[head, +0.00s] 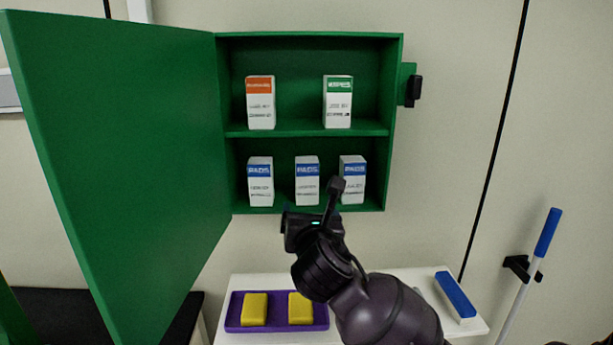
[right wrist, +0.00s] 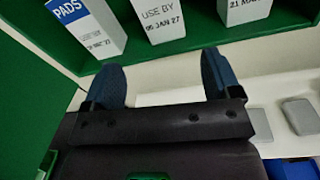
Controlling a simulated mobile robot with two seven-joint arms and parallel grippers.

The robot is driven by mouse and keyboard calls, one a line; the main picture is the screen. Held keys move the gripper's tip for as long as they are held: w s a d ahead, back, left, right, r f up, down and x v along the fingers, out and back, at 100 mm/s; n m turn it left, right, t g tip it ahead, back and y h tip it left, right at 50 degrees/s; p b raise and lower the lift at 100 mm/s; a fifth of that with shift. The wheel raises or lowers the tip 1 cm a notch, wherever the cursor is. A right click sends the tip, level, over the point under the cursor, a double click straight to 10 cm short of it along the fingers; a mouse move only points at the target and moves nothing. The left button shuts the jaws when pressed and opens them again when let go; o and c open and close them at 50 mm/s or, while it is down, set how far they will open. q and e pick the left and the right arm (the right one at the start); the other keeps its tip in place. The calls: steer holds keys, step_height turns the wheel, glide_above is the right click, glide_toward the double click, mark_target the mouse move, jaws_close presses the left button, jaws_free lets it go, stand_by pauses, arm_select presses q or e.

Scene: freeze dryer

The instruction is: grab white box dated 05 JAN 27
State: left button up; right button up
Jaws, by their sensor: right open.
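In the right wrist view, the middle white box (right wrist: 158,20) reads "USE BY 05 JAN 27". A box marked PADS (right wrist: 88,24) stands to its left and one marked "21 MAR" (right wrist: 246,10) to its right. In the head view, the middle blue-topped box (head: 307,182) stands upright on the lower shelf between two alike boxes; dates are unreadable there. My right gripper (head: 312,208) is in front of and just below that shelf. In its wrist view the right gripper (right wrist: 163,80) has its blue fingers apart, empty, short of the middle box. My left gripper is not seen.
The green cabinet (head: 310,36) has its door (head: 120,150) swung open to the left. An orange-topped box (head: 260,104) and a green-topped box (head: 338,103) stand on the upper shelf. Below, a purple tray (head: 277,326) holds yellow blocks, with a blue block (head: 455,294) to the right.

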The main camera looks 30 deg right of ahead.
mark_target(308, 180)
steer(key=shift+n+h, duration=0.4)
steer(key=shift+n, duration=0.3)
steer(key=shift+w+d+r+p, duration=0.3)
steer(key=shift+w+d+r, duration=0.5)
steer(key=shift+w, duration=0.75)
steer(key=shift+w+d+r+p, duration=0.35)
steer(key=shift+w+d, duration=0.75)
steer(key=shift+w, duration=0.4)
steer(key=shift+w+d+r+p, duration=0.25)
steer(key=shift+w+d+r, duration=0.55)
steer(key=shift+w, duration=0.75)
steer(key=shift+d+f, duration=0.15)
steer(key=shift+f, duration=0.05)
steer(key=shift+c, duration=0.5)
steer(key=c, duration=0.9)
steer(key=shift+r, duration=0.1)
